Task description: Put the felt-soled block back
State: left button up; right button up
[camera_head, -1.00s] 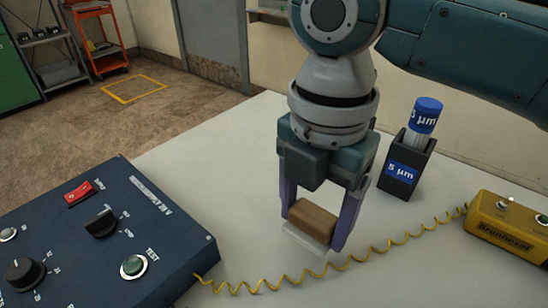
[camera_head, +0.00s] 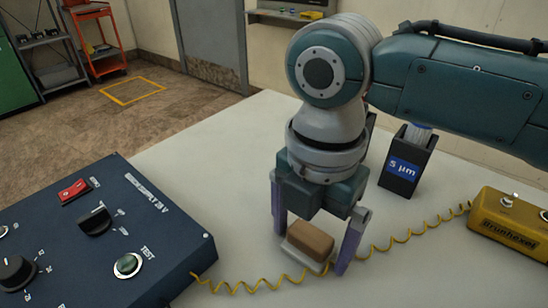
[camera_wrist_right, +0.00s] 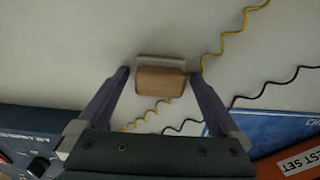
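The brown felt-soled block (camera_head: 310,239) rests at the table's middle, with a pale layer showing under its front edge. In the right wrist view the block (camera_wrist_right: 160,83) shows a pale strip (camera_wrist_right: 160,60) along its far side. My right gripper (camera_head: 311,255) points down with one purple finger on each side of the block. Its fingers (camera_wrist_right: 160,73) stand apart from the block, with a narrow gap on both sides, so it is open. My left gripper is not in view.
A dark blue control panel (camera_head: 150,215) stands at left. White table (camera_head: 205,150) is clear at back left.

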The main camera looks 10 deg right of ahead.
aim_at(311, 234)
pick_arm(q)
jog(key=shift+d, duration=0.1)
